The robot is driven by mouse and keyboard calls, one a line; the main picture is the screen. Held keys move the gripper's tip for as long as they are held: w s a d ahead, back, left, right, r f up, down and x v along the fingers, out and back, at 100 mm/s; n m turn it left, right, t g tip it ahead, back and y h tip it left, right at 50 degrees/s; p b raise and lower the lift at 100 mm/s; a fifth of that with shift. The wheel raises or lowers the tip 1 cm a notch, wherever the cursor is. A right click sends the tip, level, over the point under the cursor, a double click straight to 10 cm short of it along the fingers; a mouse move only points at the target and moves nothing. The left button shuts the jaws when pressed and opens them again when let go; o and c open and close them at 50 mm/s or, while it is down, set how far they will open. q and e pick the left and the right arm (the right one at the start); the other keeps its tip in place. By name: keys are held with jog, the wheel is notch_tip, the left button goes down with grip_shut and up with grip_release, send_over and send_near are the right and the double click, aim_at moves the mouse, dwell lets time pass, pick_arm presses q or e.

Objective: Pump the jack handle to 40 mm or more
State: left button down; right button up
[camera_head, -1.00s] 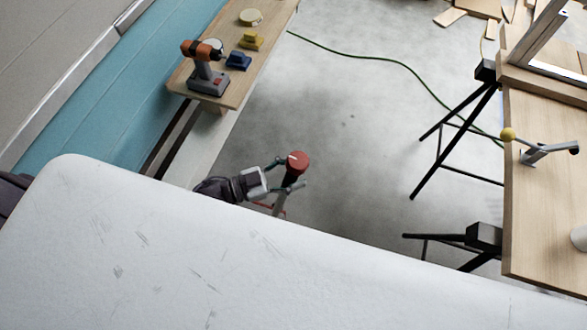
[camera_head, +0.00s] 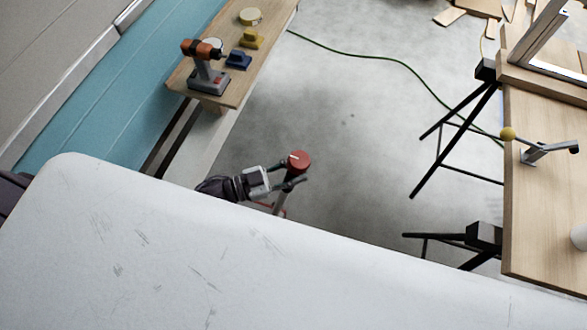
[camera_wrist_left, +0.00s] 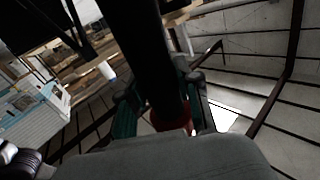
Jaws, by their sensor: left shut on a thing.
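The jack handle is a dark upright tube, a little tilted, with a red round end (camera_head: 299,161); its lower part runs down toward the floor, where a bit of red shows beside it. My left gripper (camera_head: 288,179) comes in from the left and is shut on the handle just below the red end. In the left wrist view the black handle (camera_wrist_left: 145,50) passes between the green-tinted fingers (camera_wrist_left: 158,108), with red showing near them. The jack's base is mostly hidden in the head view. My right gripper is not in view.
A wooden bench (camera_head: 222,92) at upper left holds an orange drill (camera_head: 203,65) and small blue and yellow items. A wooden table (camera_head: 540,220) on black trestles stands at right. A green cable (camera_head: 390,62) crosses the grey floor, which is otherwise clear around the handle.

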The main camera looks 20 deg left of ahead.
pick_arm(q)
jog(key=d+f+m+y+b, duration=0.1)
jog(key=d+f, duration=0.3)
jog(key=d, duration=0.5)
jog(key=s+d+f+m+g+y+b, duration=0.1)
jog(key=d+f, duration=0.4)
jog(key=d, duration=0.5)
jog(key=d+f+m+y+b, duration=0.1)
jog(key=d+f, duration=0.4)
jog(key=d, duration=0.5)
jog(key=y+b, duration=0.1)
jog(key=b, duration=0.1)
jog(key=shift+s+d+g+b, duration=0.15)
jog(key=shift+s+g+b, duration=0.05)
jog(key=shift+g+b, duration=0.2)
